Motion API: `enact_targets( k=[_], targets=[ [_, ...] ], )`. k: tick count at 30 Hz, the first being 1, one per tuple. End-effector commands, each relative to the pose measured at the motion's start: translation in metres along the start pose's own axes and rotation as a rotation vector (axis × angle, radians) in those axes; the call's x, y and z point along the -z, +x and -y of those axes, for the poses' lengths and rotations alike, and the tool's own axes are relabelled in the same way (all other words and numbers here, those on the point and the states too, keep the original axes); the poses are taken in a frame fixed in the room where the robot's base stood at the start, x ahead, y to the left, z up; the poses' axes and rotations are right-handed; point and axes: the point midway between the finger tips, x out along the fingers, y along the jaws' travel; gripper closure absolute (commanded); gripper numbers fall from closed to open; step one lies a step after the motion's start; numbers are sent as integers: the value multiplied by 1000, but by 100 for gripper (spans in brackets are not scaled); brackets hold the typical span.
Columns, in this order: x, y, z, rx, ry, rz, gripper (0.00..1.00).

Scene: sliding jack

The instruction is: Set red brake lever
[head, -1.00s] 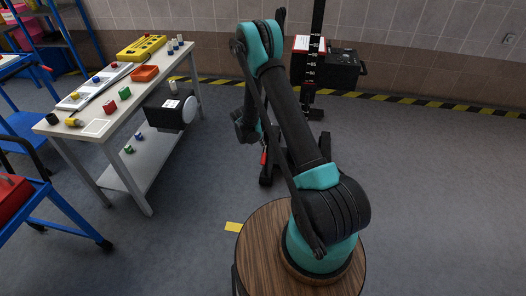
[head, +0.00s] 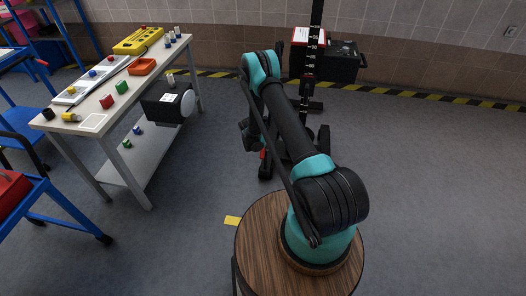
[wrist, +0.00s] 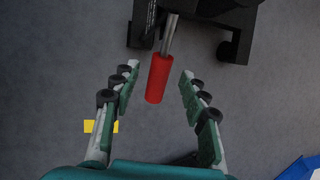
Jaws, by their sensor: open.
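The red brake lever (wrist: 158,78) shows in the wrist view as a red grip on a metal rod that runs up to the black jack base (wrist: 200,20). My gripper (wrist: 157,82) is open, with one finger on each side of the red grip and a gap on both sides. I cannot tell the height between the fingers and the grip. In the head view a small bit of the red lever (head: 263,154) shows beside my arm; the rest is hidden. The jack's tall black post with a scale (head: 314,45) stands behind my arm.
A workbench (head: 95,122) with coloured blocks and a yellow device (head: 138,41) stands at the left. A blue cart (head: 75,212) is at the lower left. A black box (head: 342,62) stands at the back. The floor at the right is clear.

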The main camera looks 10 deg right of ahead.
Motion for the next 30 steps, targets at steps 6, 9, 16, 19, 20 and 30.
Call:
enact_targets(
  k=[6,9,16,19,20,30],
  targets=[
    [0,31,1,0,1,1,56],
    [0,39,1,-1,0,1,56],
    [0,44,1,-1,0,1,56],
    [0,44,1,-1,0,1,56],
    [0,44,1,-1,0,1,56],
    [0,44,1,0,0,1,94]
  ],
)
